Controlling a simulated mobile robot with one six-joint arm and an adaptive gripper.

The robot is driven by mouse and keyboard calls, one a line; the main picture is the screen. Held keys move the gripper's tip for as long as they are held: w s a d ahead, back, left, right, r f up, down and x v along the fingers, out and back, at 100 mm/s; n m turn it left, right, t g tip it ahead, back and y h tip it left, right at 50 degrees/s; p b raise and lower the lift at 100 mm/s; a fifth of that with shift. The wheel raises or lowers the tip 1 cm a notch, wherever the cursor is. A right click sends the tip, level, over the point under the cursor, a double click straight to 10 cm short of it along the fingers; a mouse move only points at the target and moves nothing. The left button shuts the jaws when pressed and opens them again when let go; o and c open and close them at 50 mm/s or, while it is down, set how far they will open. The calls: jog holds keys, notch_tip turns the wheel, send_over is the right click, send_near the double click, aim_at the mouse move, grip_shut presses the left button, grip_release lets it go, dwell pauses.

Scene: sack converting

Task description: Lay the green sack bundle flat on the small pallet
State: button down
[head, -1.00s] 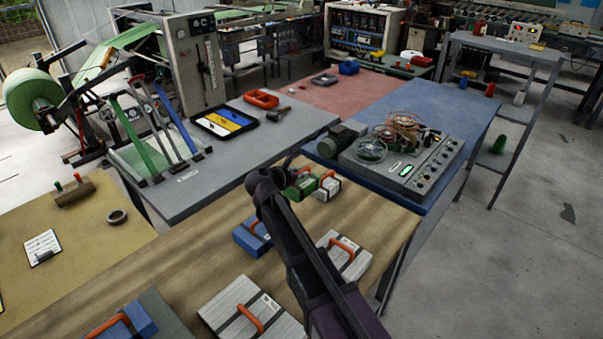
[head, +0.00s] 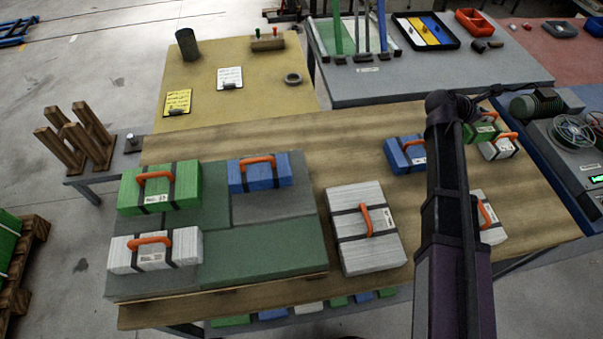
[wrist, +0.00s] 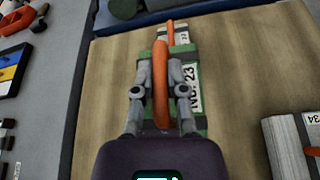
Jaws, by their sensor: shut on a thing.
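The green sack bundle (head: 481,133) is at the far right end of the wooden bench, partly hidden by my arm. In the wrist view the bundle (wrist: 201,122) shows dark straps, a white label and an orange handle. My gripper (wrist: 160,74) is shut on that handle, one finger on each side. I cannot tell whether the bundle is clear of the bench. The small pallet (head: 262,289) lies at the bench's left end. It bears another green bundle (head: 160,187), a blue one (head: 259,173) and a white one (head: 153,249). Its front right part (head: 264,253) is bare.
A white bundle (head: 366,228) lies just right of the pallet. A blue bundle (head: 405,154) and another white one (head: 488,218) lie beside my arm. A small white bundle (head: 499,147) is close against the held one. Wooden posts (head: 75,141) stand left of the bench.

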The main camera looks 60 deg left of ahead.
notch_tip(320, 180, up, 17)
jog(key=p, duration=1.6)
jog(key=shift+s+f, duration=0.1)
jog(key=shift+f, duration=0.1)
